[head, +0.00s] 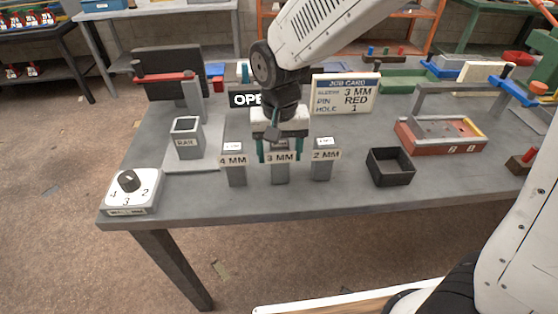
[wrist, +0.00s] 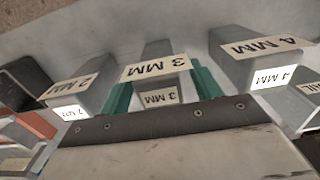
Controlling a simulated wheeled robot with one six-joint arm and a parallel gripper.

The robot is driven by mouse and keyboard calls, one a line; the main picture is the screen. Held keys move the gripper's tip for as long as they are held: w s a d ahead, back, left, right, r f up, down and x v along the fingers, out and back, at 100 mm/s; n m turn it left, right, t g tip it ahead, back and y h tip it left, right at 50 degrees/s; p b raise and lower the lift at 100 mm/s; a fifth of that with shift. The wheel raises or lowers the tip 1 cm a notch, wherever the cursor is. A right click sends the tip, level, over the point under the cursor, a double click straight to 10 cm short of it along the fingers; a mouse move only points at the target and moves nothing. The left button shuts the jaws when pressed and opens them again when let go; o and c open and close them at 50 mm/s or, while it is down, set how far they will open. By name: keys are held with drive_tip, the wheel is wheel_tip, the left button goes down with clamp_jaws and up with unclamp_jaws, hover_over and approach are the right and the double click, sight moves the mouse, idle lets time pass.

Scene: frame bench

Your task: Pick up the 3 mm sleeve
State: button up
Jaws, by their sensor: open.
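Three grey stands labelled 4 MM (head: 234,161), 3 MM (head: 281,158) and 2 MM (head: 324,155) stand in a row near the front edge of the bench. My gripper (head: 284,155) is at the middle, 3 MM stand, pointing down, with its green fingers open on either side of the stand's top. The wrist view shows the 3 MM label (wrist: 155,67) and a smaller 3 MM tag (wrist: 158,96) between the two green fingers (wrist: 158,92). The tag appears to be on the sleeve; the rest of the sleeve is hidden by my gripper. Whether the fingers touch it I cannot tell.
A job card (head: 345,93) reads sleeve 3 MM, pin RED, hole 1. A black open box (head: 391,166) stands right of the stands, and a red fixture (head: 440,136) beyond it. A dial (head: 130,190) is at the left corner, with a grey RAIL-like labelled holder (head: 187,138) behind it.

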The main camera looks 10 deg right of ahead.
drive_tip(key=shift+c, duration=0.3)
drive_tip(key=c, duration=1.2)
drive_tip(key=shift+r, duration=0.1)
